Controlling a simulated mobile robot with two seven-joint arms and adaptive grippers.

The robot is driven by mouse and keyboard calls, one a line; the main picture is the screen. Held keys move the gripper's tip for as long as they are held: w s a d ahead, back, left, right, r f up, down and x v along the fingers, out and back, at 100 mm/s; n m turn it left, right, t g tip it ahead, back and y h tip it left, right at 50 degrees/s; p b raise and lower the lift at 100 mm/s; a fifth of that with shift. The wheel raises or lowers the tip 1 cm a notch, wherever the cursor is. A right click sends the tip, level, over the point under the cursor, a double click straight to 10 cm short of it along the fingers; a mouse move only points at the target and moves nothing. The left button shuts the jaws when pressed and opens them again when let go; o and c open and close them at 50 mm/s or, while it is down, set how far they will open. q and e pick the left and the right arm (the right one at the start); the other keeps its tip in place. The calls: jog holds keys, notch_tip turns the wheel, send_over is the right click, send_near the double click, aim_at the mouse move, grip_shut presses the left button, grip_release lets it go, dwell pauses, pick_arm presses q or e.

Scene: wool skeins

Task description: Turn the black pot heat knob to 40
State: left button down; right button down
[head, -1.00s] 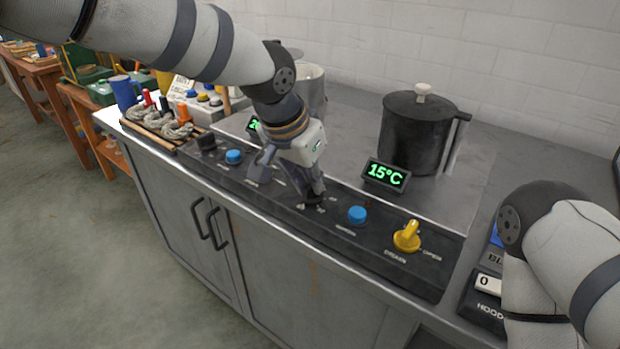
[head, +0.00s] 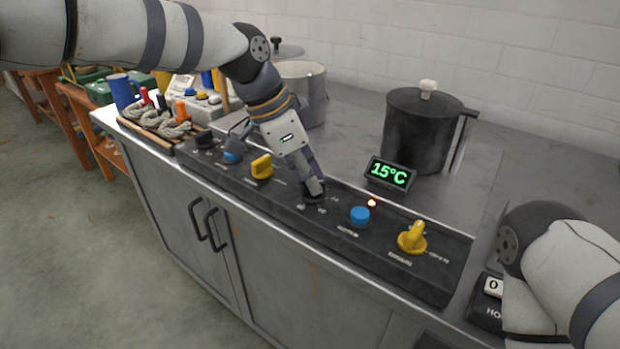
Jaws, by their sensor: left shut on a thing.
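The black pot (head: 418,130) with a white lid knob stands on the steel top at the back right. A green display (head: 390,174) in front of it reads 15°C. The dark heat knob (head: 311,198) is on the black control panel, left of a blue button (head: 359,216). My left gripper (head: 313,187) is shut on this knob from above, and its fingers hide most of it. The marks around the knob are too small to read.
Yellow knobs stand at the panel's right (head: 412,238) and left (head: 262,167). A grey pot (head: 303,90) is behind my left arm. Wool skeins (head: 172,128) and bottles fill a tray at the left. A hood box (head: 488,312) sits beside my right arm.

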pick_arm(q)
jog(key=shift+f+m+g+b, duration=0.15)
jog(key=shift+m+g+b, duration=0.65)
jog(key=shift+m, duration=1.3)
pick_arm(e)
jog(key=shift+s+f+g, duration=0.4)
jog(key=shift+s+f, duration=0.55)
jog(key=shift+f, duration=0.05)
pick_arm(q)
jog(key=c, duration=1.6)
grip_release()
jog(key=shift+c, duration=0.2)
jog(key=shift+w, duration=0.1)
jog(key=v, duration=1.2)
